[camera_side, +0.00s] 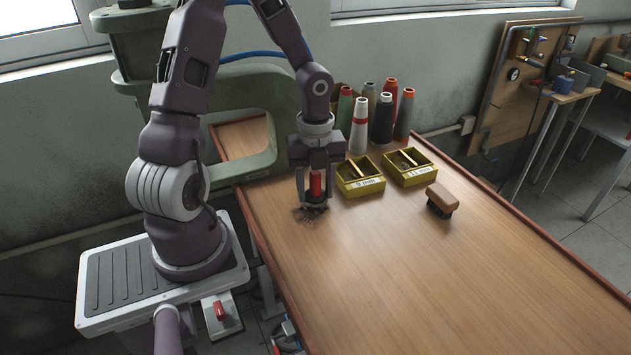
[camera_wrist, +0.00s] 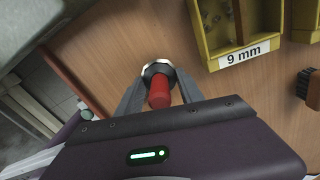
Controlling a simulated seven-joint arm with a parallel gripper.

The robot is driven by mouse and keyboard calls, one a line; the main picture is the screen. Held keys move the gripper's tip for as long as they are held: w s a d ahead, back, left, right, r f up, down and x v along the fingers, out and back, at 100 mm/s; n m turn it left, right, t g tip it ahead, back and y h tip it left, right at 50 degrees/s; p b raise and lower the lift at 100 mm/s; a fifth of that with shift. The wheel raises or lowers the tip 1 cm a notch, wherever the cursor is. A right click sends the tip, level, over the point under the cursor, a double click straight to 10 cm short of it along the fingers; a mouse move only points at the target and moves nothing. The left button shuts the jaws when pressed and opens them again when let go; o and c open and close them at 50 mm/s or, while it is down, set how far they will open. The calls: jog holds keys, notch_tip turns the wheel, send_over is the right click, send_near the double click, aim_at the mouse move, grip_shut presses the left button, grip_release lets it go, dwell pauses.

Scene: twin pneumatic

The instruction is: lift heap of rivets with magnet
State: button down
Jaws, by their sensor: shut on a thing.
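My gripper (camera_side: 315,187) is shut on the red handle of the magnet (camera_side: 316,184), which hangs upright between the fingers. The wrist view also shows the red magnet (camera_wrist: 160,92) between my fingers, with a pale round rim at its far end. The heap of rivets (camera_side: 308,214) is a small dark scatter on the table right under the magnet. I cannot tell whether the magnet touches the heap. In the wrist view the magnet and my gripper hide the heap.
Two yellow bins stand right of my gripper, one marked 9 mm (camera_side: 360,187) and one marked 11 mm (camera_side: 410,180). A brush (camera_side: 441,198) lies further right. Several thread cones (camera_side: 382,120) stand behind. A green machine frame (camera_side: 262,90) stands at left. The front of the wooden table (camera_side: 430,290) is clear.

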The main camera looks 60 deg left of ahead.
aim_at(316, 172)
jog(key=shift+f, duration=0.35)
dwell(0.3)
jog(key=shift+r, duration=3.5)
